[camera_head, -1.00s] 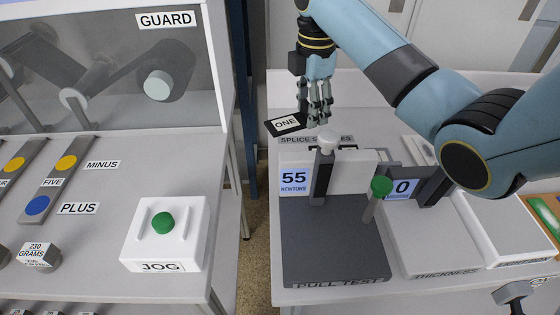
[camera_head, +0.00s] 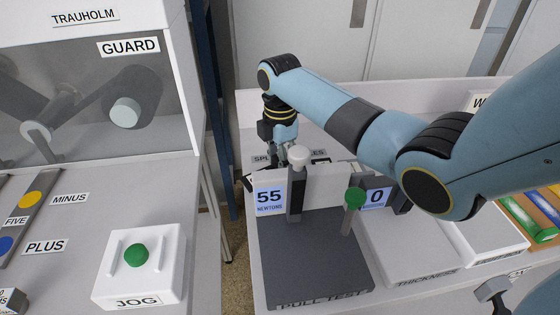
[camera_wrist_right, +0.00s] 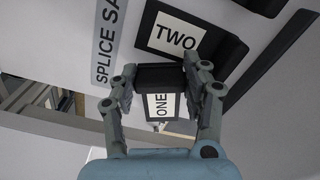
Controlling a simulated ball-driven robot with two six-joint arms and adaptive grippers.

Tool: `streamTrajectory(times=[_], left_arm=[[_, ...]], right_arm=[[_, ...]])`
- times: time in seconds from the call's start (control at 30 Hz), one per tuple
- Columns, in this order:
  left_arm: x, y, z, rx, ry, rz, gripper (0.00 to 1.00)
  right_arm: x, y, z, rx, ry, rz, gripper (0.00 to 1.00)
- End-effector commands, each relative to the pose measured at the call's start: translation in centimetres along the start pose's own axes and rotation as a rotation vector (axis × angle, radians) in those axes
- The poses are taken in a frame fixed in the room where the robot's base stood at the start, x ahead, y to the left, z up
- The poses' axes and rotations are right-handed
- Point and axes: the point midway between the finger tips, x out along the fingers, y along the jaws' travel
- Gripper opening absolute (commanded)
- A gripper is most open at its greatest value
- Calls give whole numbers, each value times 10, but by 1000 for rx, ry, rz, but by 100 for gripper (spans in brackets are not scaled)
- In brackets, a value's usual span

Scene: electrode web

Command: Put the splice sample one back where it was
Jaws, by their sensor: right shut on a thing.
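My right gripper (camera_head: 284,158) reaches down behind the pull test stand, next to the splice samples label (camera_head: 320,156). In the right wrist view the gripper (camera_wrist_right: 165,88) is shut on splice sample one (camera_wrist_right: 161,104), a dark piece with a white ONE label. Sample two (camera_wrist_right: 176,34), a dark piece with a white TWO label, lies just beyond it, close to the held piece. The label strip (camera_wrist_right: 107,45) runs beside sample two. In the head view the stand and fingers hide most of sample one. My left gripper is not in view.
The pull test stand (camera_head: 310,255), reading 55 newtons, stands in front of the gripper. Its white-knobbed post (camera_head: 297,185) rises close to the fingers. The thickness gauge (camera_head: 415,250) is to its right. A gap to the floor separates the left bench with the JOG button box (camera_head: 140,265).

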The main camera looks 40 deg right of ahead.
Motion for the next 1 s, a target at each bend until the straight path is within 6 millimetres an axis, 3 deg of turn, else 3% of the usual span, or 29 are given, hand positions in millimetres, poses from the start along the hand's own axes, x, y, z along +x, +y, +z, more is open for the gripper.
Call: streamTrajectory(times=[0.07, 0.1, 0.17, 0.43, 0.57, 1.0], left_arm=[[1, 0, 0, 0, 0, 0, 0], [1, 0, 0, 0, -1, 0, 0], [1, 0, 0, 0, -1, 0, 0], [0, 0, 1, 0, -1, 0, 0], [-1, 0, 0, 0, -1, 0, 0], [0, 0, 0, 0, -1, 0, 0]], right_arm=[[3, 0, 0, 0, 0, -1, 10], [4, 0, 0, 0, 0, -1, 48], [3, 0, 0, 0, 0, 0, 56], [2, 0, 0, 0, 0, 0, 57], [-8, 1, 0, 0, 0, 3, 57], [-99, 1, 0, 0, -1, 4, 57]])
